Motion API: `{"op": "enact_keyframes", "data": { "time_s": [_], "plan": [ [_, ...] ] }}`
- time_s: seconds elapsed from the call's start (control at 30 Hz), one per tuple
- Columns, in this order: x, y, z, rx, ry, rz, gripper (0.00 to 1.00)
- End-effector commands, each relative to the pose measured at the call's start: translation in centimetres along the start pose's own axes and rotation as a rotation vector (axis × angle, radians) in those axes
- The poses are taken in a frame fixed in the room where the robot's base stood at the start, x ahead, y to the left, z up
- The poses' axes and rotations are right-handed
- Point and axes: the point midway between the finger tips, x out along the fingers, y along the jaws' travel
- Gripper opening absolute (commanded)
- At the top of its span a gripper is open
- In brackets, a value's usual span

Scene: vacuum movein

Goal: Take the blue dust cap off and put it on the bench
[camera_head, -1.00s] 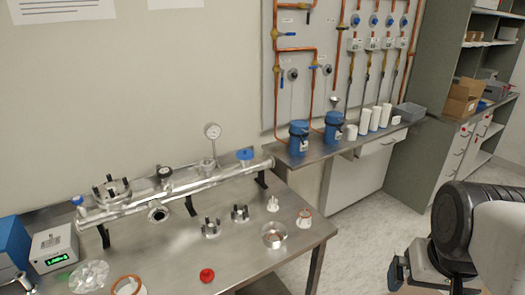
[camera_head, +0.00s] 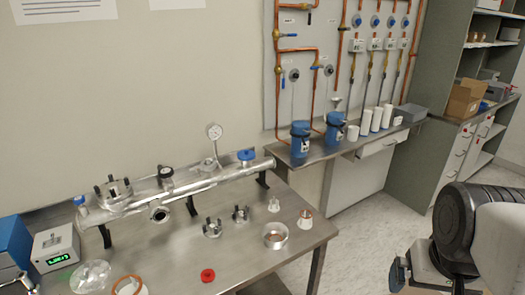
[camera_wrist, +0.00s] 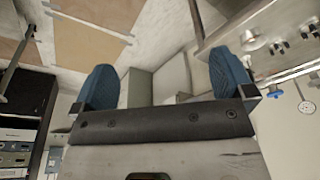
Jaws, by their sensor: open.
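A blue dust cap (camera_head: 246,155) sits on top of a port near the right end of the silver pipe manifold (camera_head: 190,186). A second, smaller blue-topped fitting (camera_head: 80,201) stands at the manifold's left end. My gripper (camera_head: 398,273) is at the lower right, out over the floor and well away from the bench (camera_head: 190,255). In the wrist view my gripper (camera_wrist: 166,82) shows its two blue fingers spread wide with nothing between them.
A dial gauge (camera_head: 214,132) rises just left of the cap. A red cap (camera_head: 207,275), black-studded flanges (camera_head: 211,228) and a metal ring (camera_head: 275,236) lie on the bench. Bare bench shows between the red cap and the ring. Blue canisters (camera_head: 300,139) stand on the back shelf.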

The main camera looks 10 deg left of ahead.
Motion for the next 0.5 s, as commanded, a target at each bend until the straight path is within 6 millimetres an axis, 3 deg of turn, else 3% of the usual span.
{"op": "enact_keyframes", "data": {
  "time_s": [0.3, 0.5],
  "plan": [
    [-0.1, -0.1, -0.2, 0.003, -0.001, 0.000, 1.00],
    [-0.6, -0.5, -2.0, 0.027, -0.008, -0.003, 1.00]
  ]
}}
